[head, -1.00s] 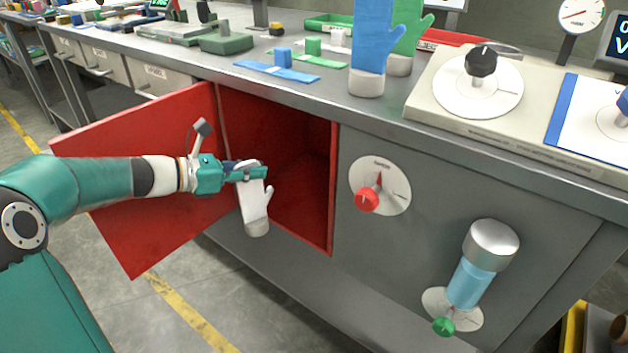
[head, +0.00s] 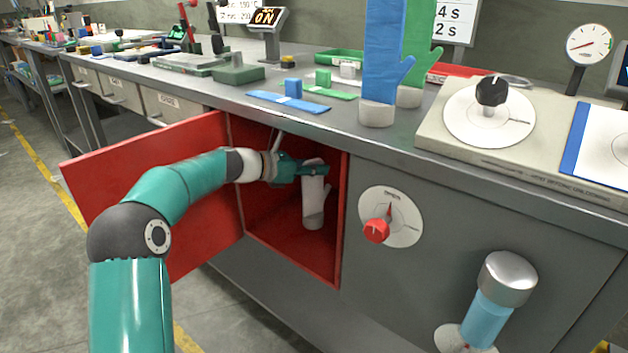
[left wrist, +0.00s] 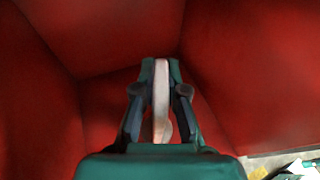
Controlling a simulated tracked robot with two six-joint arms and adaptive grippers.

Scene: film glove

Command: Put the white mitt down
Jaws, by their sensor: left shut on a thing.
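The white mitt (head: 314,205) hangs upright inside the red-lined cabinet, its wide cuff end down. My left gripper (head: 313,168) is shut on the mitt's upper part, with the arm reaching in past the open door. In the left wrist view the mitt (left wrist: 161,105) shows edge-on as a thin pale strip between the two fingers (left wrist: 160,95). The cuff is close to the cabinet floor (head: 300,245); I cannot tell whether it touches. My right gripper is not in view.
The red door (head: 95,170) stands open to the left. The right cabinet wall (head: 342,215) is close beside the mitt. A red knob (head: 376,231) is on the grey front panel. Blue (head: 383,65) and green (head: 415,50) mitts stand on the bench above.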

